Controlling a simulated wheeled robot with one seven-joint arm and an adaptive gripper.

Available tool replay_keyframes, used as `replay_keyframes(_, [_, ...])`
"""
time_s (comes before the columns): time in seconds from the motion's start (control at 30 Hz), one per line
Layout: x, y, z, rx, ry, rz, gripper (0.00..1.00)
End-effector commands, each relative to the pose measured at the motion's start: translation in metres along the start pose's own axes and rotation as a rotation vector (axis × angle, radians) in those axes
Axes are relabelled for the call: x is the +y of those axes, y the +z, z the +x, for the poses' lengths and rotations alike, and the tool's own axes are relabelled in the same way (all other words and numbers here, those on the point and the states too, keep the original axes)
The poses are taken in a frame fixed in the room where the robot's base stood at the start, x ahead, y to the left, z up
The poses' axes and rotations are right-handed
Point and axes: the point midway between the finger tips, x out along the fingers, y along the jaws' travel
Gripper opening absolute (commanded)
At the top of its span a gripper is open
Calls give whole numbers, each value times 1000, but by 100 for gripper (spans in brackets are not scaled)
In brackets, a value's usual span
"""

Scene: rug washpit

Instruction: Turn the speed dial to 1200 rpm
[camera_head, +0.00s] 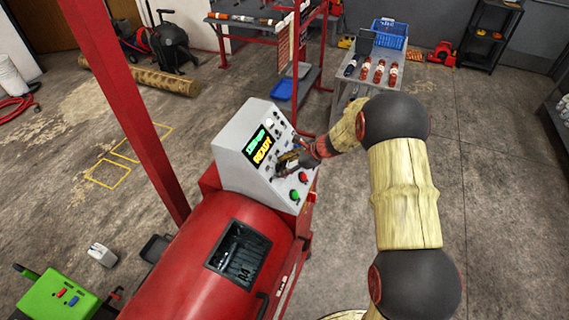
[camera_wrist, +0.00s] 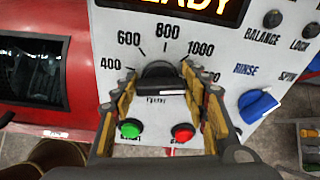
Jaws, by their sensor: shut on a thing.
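The black speed dial (camera_wrist: 160,74) sits on the pale control panel (camera_wrist: 115,28) in the wrist view. My gripper (camera_wrist: 163,84) is shut on the dial, one finger on each side. I cannot tell for sure which mark the dial points to. In the head view my gripper (camera_head: 292,157) is at the panel face and hides the dial.
A green button (camera_wrist: 131,129) and a red button (camera_wrist: 182,132) lie just below the dial, between my fingers. A blue selector knob (camera_wrist: 257,104) marked RINSE and SPIN is to the right. The display (camera_head: 260,147) reads READY. The red drum machine (camera_head: 190,275) stands in front.

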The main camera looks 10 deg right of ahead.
Motion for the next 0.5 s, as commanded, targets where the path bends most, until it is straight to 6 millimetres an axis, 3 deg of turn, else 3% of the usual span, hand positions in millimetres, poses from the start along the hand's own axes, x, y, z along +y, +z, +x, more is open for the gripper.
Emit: replay_keyframes(0.5, [0,-1,0,0,4,33,19])
